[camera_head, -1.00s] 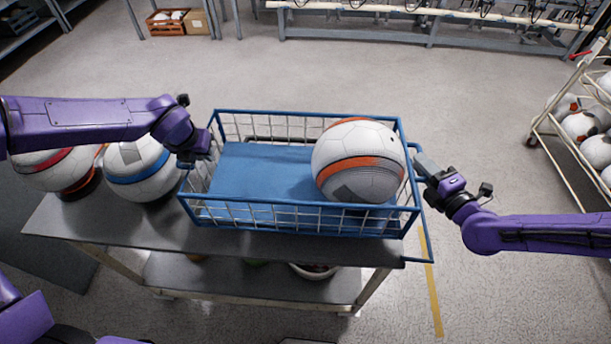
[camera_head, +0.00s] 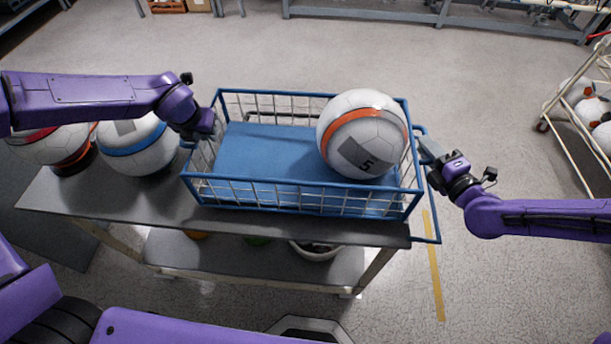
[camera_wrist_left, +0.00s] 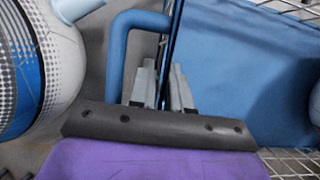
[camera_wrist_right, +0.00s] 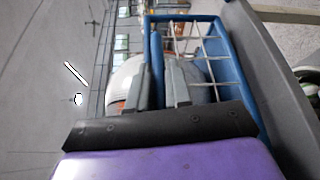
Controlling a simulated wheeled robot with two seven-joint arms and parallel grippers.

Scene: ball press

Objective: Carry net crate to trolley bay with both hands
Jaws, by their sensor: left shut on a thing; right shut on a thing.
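The net crate (camera_head: 255,150) has a blue frame, wire sides and a blue floor. It is above the grey table top; I cannot tell whether it touches it. A white ball (camera_head: 363,135) with an orange band and a dark patch sits inside at the right end. My left gripper (camera_head: 211,126) is shut at the crate's left end; in the left wrist view its fingers (camera_wrist_left: 160,88) close on the blue frame. My right gripper (camera_head: 426,150) is shut at the right end; its fingers (camera_wrist_right: 162,85) show against the crate in the right wrist view.
Two balls, one with a blue band (camera_head: 135,148), lie left of the crate on the table (camera_head: 110,200). A wheeled rack (camera_head: 553,110) with several balls stands at the right. The floor (camera_head: 480,90) between is clear, with a yellow line (camera_head: 433,270).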

